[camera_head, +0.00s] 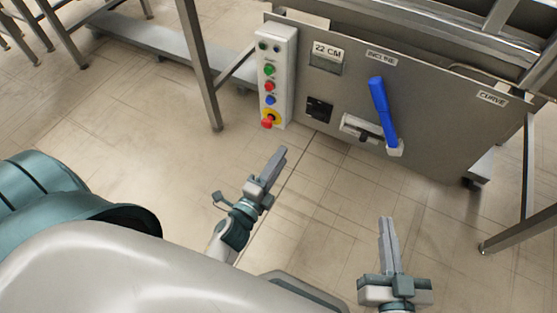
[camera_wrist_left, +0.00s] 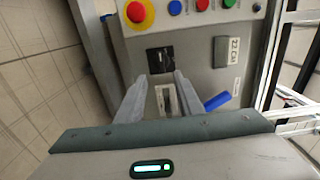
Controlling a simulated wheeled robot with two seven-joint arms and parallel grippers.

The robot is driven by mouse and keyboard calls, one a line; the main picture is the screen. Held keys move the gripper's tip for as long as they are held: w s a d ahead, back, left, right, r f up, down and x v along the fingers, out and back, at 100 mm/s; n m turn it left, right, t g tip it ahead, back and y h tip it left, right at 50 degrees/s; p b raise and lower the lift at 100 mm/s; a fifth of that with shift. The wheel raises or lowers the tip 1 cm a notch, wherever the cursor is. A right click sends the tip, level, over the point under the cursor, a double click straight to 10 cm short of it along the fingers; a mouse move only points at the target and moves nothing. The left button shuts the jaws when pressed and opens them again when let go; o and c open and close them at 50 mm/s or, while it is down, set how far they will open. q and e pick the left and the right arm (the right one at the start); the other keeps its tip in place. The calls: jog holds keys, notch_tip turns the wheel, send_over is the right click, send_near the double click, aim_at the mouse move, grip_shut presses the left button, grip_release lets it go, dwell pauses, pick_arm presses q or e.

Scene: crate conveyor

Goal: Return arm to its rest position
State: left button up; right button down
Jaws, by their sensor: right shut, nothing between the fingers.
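My left gripper (camera_head: 279,153) is in the middle of the head view, in front of the control panel and clear of it. In the left wrist view my left gripper (camera_wrist_left: 163,77) shows two grey fingers spread apart with nothing between them. My right gripper (camera_head: 387,220) is at the lower right of the head view, pointing up the picture. Its two fingers lie together and hold nothing. It is below the blue lever (camera_head: 381,108) in the picture and apart from it. My right gripper is not seen in the wrist view.
A grey machine panel (camera_head: 430,130) stands ahead with a white button box (camera_head: 277,60) at its left. The box carries a red emergency knob (camera_head: 268,122). A metal leg (camera_head: 203,70) stands further left. Tiled floor (camera_head: 140,140) is clear around the grippers.

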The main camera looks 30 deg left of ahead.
dwell(0.8)
